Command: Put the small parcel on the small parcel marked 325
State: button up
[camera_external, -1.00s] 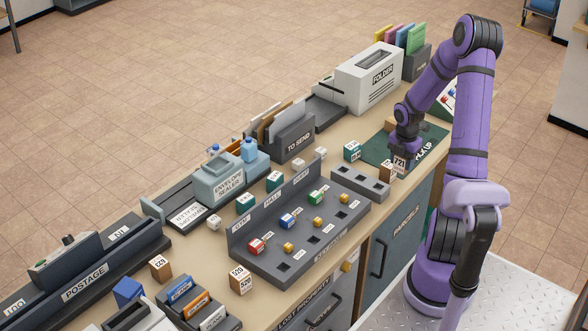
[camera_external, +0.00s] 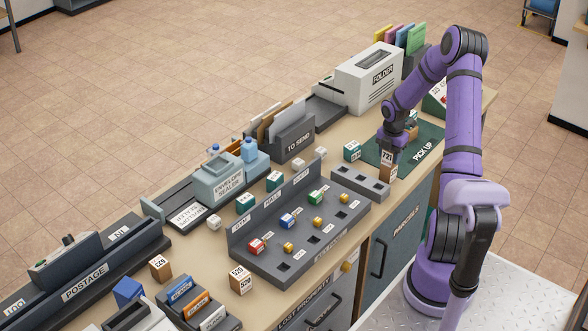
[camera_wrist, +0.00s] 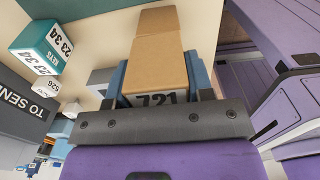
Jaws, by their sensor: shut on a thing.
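My gripper (camera_external: 387,150) points down near the front left corner of the pick-up mat, shut on a brown parcel marked 721 (camera_external: 387,157). In the wrist view the held parcel (camera_wrist: 157,72) sits between both fingers. Directly below it in the outside view is another small brown parcel (camera_external: 388,174); its number is not readable, and I cannot tell whether the two touch. A brown box face (camera_wrist: 160,20) shows beyond the held parcel in the wrist view. Another small brown parcel (camera_external: 161,269) stands by the postage unit, its number hard to read.
The green pick-up mat (camera_external: 425,150) lies behind the gripper, with a brown box (camera_external: 412,131) on it. A teal-and-white key box (camera_external: 352,151) and a low grey slotted block (camera_external: 360,183) stand close to the left. A parcel marked 520 (camera_external: 240,279) stands near the front edge.

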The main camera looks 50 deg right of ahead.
jog(key=shift+f, duration=0.1)
jog(key=o, duration=1)
jog(key=shift+c, duration=0.2)
notch_tip(320, 180, up, 12)
jog(key=shift+r, duration=0.15)
jog(key=s+a+r+m+t+h, duration=0.1)
jog(key=s+a+r+m, duration=0.3)
jog(key=a+r, duration=0.85)
jog(key=s+a+r+m+t+h, duration=0.15)
jog(key=a+r+m, duration=0.55)
jog(key=a, duration=1)
jog(key=s+a+r+m+t+y, duration=0.2)
jog(key=s+a+r+m, duration=0.2)
jog(key=s+a+m, duration=0.3)
jog(key=shift+s+a+r+t, duration=0.2)
jog(key=shift+s+a+t, duration=0.15)
jog(key=shift+s+a, duration=2.85)
